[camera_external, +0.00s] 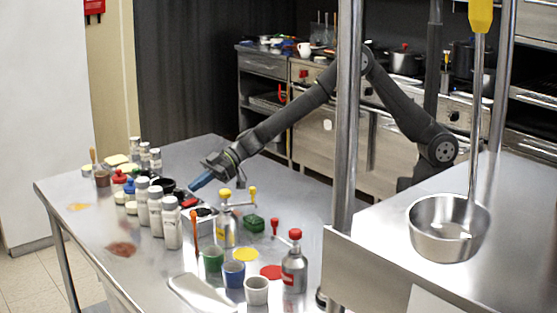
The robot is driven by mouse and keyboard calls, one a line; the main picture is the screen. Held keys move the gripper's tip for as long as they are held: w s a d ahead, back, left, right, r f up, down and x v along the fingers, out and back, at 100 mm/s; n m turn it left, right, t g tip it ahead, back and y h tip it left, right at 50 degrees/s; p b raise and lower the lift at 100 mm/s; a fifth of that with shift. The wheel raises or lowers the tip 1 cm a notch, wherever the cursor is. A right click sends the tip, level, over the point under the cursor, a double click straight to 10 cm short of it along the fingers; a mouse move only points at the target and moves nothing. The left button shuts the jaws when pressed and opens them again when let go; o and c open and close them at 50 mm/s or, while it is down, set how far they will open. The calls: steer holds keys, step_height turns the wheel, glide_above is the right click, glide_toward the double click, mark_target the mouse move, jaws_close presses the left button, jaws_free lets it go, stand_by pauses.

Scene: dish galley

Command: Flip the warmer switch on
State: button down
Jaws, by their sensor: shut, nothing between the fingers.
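White-capped shakers (172,223) stand in a row left of the box. A yellow-topped bottle (225,222), a red-topped bottle (294,268) and cups (233,274) stand in front. A steel post (346,130) and a hanging ladle (449,228) are at right. The table's left front (85,228) has free room.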

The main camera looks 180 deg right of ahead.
mark_target(188, 203)
steer(key=shift+s+a+f, duration=0.1)
steer(key=shift+s+f, duration=0.05)
steer(key=shift+f, duration=1)
steer(key=shift+s+a+f, duration=0.1)
steer(key=shift+f, duration=0.35)
steer(key=shift+r, duration=0.1)
steer(key=shift+r, duration=0.7)
steer(key=shift+r, duration=0.1)
steer(key=shift+r, duration=0.3)
steer(key=r, duration=0.3)
steer(key=shift+s+a, duration=0.15)
steer(key=shift+a, duration=0.05)
steer(key=s+a+r, duration=0.1)
steer(key=s+a, duration=0.6)
